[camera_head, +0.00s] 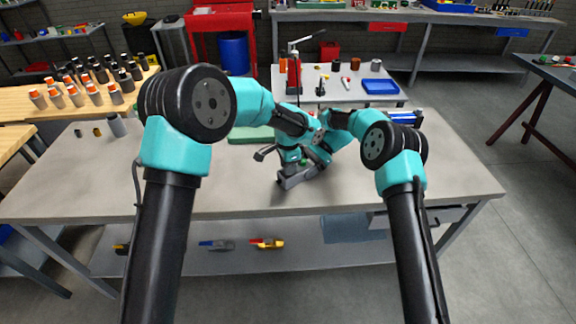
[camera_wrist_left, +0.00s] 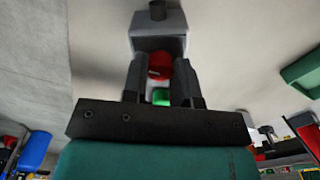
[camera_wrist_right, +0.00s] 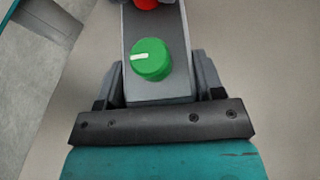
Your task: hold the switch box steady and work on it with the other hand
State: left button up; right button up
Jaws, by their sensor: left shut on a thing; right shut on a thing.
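The switch box is a grey box with a round red button and a green knob with a white mark. In the head view the box (camera_head: 297,177) is on the bench under my crossed wrists, partly hidden. In the left wrist view the red button (camera_wrist_left: 159,66) sits between the fingers of my left gripper (camera_wrist_left: 160,72), which is shut on it. The box body (camera_wrist_left: 158,42) shows beyond. In the right wrist view my right gripper (camera_wrist_right: 158,82) is shut on the sides of the box (camera_wrist_right: 155,20), at the end with the green knob (camera_wrist_right: 150,60).
The workbench (camera_head: 80,180) is mostly clear around the box. A green mat or tray (camera_head: 250,135) lies behind it. Bottles with orange caps (camera_head: 75,90) stand on a wooden table at the left. A small table (camera_head: 330,95) with a blue tray (camera_head: 381,87) stands behind.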

pick_arm(q)
jog(key=n, duration=0.5)
dwell(0.4)
jog(key=o, duration=0.9)
jog(key=shift+o, duration=0.2)
notch_tip(320, 180, up, 12)
dwell(0.5)
pick_arm(e)
jog(key=o, duration=1.4)
jog(key=shift+c, duration=0.2)
